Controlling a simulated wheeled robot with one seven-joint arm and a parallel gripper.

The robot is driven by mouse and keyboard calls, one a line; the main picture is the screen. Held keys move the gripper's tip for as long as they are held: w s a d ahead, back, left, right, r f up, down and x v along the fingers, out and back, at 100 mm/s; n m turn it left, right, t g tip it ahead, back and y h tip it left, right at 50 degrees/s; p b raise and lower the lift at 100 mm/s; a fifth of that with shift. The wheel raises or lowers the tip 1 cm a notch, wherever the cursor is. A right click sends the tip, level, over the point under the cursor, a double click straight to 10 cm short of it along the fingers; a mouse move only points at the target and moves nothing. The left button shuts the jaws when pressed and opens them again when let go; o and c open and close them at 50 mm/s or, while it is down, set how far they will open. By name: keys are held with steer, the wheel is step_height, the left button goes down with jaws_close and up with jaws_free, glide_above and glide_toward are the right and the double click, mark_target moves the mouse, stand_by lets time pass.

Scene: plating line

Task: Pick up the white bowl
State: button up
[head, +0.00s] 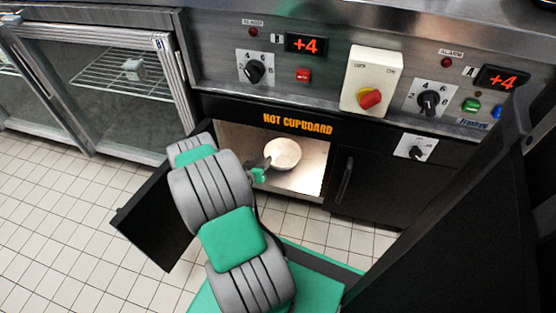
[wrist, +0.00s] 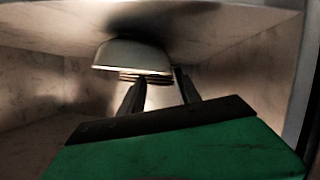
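The white bowl (head: 282,154) stands upright inside the open hot cupboard, on its pale floor. In the wrist view the bowl (wrist: 133,58) appears upside down, just beyond the fingers and to their left. My gripper (head: 265,167) reaches into the cupboard at the bowl's left side. In the wrist view its two dark fingers (wrist: 160,75) are apart, with the tips close to the bowl's rim. One tip overlaps the rim in the picture and the other is beside the bowl's right edge. I cannot tell whether either touches it.
The hot cupboard (head: 298,123) has its left door (head: 155,217) swung open and its right door (head: 345,180) shut. The side walls are close around my gripper. A control panel with knobs is above. A glass-fronted fridge (head: 100,80) stands at left.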

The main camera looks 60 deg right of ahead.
mark_target(267, 153)
steer(key=b+x, duration=0.1)
steer(key=x, duration=0.1)
steer(key=b+x, duration=0.1)
steer(key=x, duration=0.2)
steer(key=w+b+x, duration=0.1)
steer(key=b+x, duration=0.1)
steer(key=x, duration=0.1)
steer(key=shift+w+d+f, duration=0.1)
steer(key=shift+f, duration=0.15)
steer(key=shift+d, duration=0.45)
steer(key=shift+r, duration=0.1)
steer(key=shift+c, duration=0.2)
jaws_close()
